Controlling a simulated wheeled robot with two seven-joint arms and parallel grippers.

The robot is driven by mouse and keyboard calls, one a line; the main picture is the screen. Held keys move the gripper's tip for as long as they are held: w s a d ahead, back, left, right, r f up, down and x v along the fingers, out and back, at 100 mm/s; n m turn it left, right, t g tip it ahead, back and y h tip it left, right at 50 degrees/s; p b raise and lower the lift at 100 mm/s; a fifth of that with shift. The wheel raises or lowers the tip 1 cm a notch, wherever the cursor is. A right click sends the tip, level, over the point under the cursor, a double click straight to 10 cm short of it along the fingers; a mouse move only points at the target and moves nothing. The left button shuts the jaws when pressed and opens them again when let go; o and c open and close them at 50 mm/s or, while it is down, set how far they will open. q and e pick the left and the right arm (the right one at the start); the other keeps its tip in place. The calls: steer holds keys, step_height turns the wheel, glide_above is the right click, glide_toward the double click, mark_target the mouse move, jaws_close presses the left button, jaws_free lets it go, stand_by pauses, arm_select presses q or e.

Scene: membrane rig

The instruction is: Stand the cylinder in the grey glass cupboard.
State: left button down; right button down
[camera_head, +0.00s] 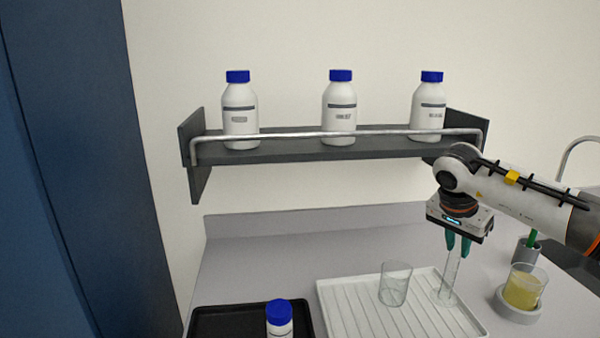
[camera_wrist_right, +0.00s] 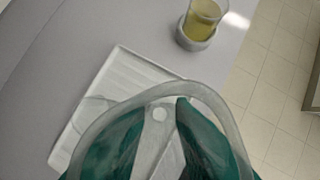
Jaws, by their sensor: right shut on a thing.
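The cylinder (camera_head: 451,275) is clear glass, tall and narrow, with a wide foot. It stands upright at the right side of the white ribbed tray (camera_head: 350,309); I cannot tell whether its foot touches the tray. My right gripper (camera_head: 458,247) points down from above, its green fingers shut on the cylinder's upper part. In the right wrist view, the cylinder's clear rim (camera_wrist_right: 222,108) loops around the green fingers close to the camera. My left gripper is not in view. No grey glass cupboard shows in these views.
A glass beaker (camera_head: 395,284) stands on the tray, left of the cylinder. A beaker of yellow liquid (camera_head: 523,287) sits on a round grey base to the right. A shelf (camera_head: 300,150) with white bottles is above. A black tray (camera_head: 215,320) and dark blue cabinet (camera_head: 85,150) are left.

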steer(key=s+a+f+n+t+y, duration=0.2)
steer(key=s+a+n, duration=0.6)
steer(key=s+a, duration=0.7)
steer(key=shift+s+a+f, duration=0.2)
steer(key=shift+s+f, duration=0.3)
steer(key=shift+y, duration=0.3)
